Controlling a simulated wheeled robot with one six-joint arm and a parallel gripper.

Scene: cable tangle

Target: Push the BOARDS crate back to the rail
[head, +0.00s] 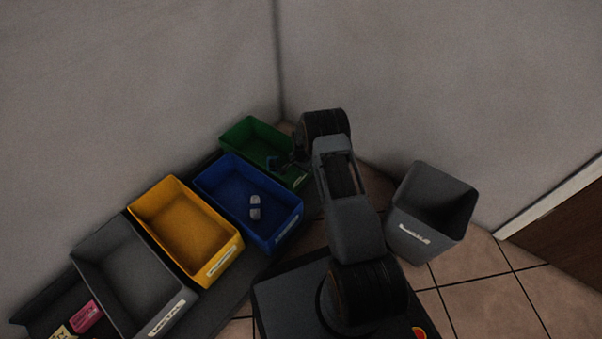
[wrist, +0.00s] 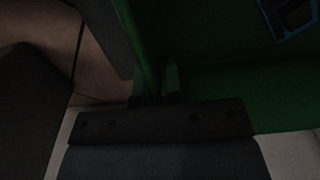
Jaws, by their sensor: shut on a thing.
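A green crate (head: 252,135) stands at the far end of the row of crates, near the room corner. Its front label is partly covered and I cannot read it, so I cannot confirm that it is BOARDS. A blue board-like piece (wrist: 289,14) lies inside it in the wrist view. My gripper (wrist: 157,92) is shut on the green crate's wall (wrist: 143,42), with a finger on each side. In the head view my arm hides part of the crate's right side. I cannot make out the rail.
A blue crate (head: 215,183) with a pale object (head: 255,207) inside stands next to the green one. A yellow crate (head: 150,205) and a grey crate (head: 95,255) follow. A grey bin (head: 408,220) stands on the tiled floor, right of my arm. Walls close the corner behind.

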